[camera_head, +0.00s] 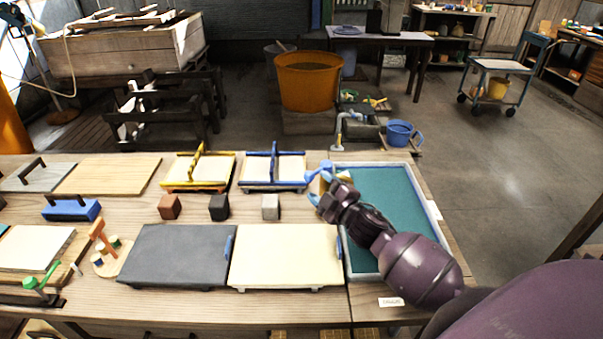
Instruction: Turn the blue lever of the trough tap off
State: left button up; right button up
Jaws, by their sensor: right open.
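A pale pipe (340,130) with a bent spout, which looks like the tap, stands on the floor beyond the table, just right of the orange tub. A small blue part shows near it, but it is too small to tell whether it is the lever or how it is turned. My right gripper (321,180) is open over the back left part of the teal-bottomed tray (384,187), on the near side of the pipe and well apart from it. Blue and yellow pieces show around its fingers; I cannot tell if they belong to it. My left gripper is out of view.
The wooden table holds a grey board (177,254), a cream board (285,254), small blocks and framed moulds with yellow and blue handles. Beyond it stand the orange tub (308,82) and a blue bucket (399,133). The floor to the right is clear up to a cart (498,66).

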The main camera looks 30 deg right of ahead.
aim_at(310, 178)
jog(key=w, duration=0.7)
jog(key=shift+w+a, duration=0.15)
jog(key=shift+a, duration=0.05)
jog(key=shift+f, duration=0.1)
grip_shut()
